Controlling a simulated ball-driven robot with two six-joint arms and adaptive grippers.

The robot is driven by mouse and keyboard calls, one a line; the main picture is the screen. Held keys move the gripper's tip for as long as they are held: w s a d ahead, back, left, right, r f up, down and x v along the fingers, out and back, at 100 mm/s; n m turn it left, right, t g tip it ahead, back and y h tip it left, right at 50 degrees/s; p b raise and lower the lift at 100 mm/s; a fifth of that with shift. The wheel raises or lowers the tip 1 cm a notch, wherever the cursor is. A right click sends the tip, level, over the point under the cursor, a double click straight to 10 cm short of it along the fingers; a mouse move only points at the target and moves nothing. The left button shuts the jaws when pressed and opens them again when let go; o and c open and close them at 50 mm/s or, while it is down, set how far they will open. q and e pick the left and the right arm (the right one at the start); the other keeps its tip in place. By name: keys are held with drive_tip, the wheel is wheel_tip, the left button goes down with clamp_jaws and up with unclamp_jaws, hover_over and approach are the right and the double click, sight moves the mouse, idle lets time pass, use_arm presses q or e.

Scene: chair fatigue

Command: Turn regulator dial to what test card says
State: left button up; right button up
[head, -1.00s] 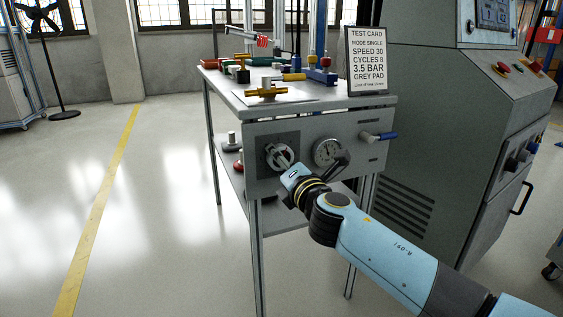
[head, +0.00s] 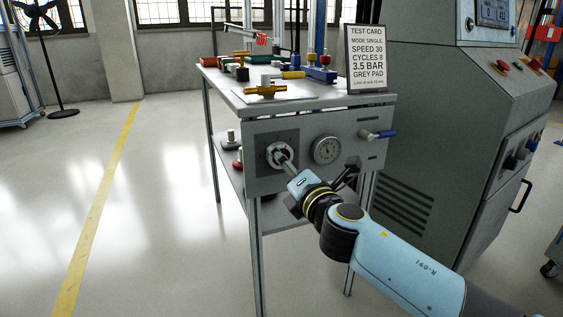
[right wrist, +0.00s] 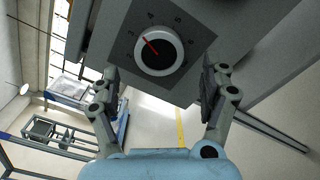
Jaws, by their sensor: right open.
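The test card (head: 367,59) stands on the bench top and reads mode single, speed 30, cycles 8, 3.5 bar, grey pad. The regulator dial (head: 279,153) is a round pale knob on the bench's front panel. My right gripper (head: 287,164) is in front of the dial. Its fingers are open (right wrist: 158,82), one on each side of the dial in that view, with no visible contact. My left gripper is out of view.
The bench top (head: 237,98) carries brass and coloured fittings. A large grey machine cabinet (head: 440,150) stands close on the right.

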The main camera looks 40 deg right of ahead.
drive_tip(key=v, duration=0.8)
drive_tip(key=shift+s, duration=0.2)
drive_tip(key=shift+f, duration=0.1)
